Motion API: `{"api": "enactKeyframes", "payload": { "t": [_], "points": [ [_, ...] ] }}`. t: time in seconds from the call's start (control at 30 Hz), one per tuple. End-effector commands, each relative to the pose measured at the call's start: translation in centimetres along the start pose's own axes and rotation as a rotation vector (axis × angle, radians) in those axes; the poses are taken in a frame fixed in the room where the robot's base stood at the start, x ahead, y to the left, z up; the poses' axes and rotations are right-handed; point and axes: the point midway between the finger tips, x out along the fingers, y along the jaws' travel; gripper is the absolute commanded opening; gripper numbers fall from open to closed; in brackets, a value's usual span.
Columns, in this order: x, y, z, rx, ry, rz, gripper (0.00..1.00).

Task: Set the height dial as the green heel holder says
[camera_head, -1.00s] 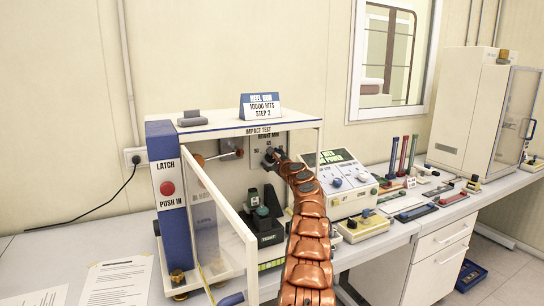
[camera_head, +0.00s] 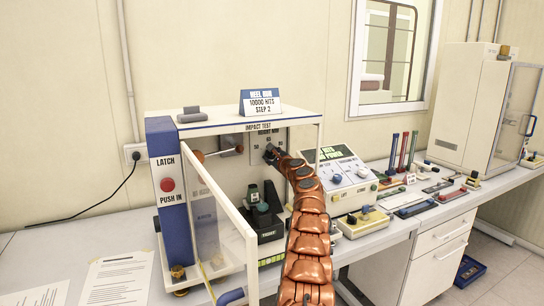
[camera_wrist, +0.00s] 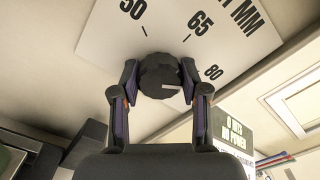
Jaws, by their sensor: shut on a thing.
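The black height dial (camera_wrist: 160,76) is on a white scale plate marked 50, 65 and 80 MM, in the wrist view. My gripper (camera_wrist: 160,88) has one finger on each side of the dial and is shut on it. A short white mark on the dial lies at its lower right, on the side of the 80. In the head view, my gripper (camera_head: 272,156) reaches the dial at the back panel of the impact tester and mostly hides it. A dark green holder (camera_head: 264,213) stands inside the tester, below the dial; I cannot read a height on it.
The tester's clear door (camera_head: 222,235) stands open at the left of my arm. A blue column with a red latch button (camera_head: 167,186) is at its left. A control box (camera_head: 338,180) stands close on the right of my arm. A sign (camera_head: 261,103) sits on top.

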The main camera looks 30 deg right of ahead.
Motion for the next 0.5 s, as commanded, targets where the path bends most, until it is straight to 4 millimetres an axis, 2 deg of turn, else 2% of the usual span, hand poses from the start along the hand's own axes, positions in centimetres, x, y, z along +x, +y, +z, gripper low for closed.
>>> {"api": "enactKeyframes", "payload": {
  "t": [0.27, 0.5],
  "points": [
    [-0.01, 0.09, -0.20, -0.051, 0.001, 0.000, 0.10],
    [0.00, 0.18, -0.28, -0.203, 0.001, 0.000, 0.10]
  ]
}}
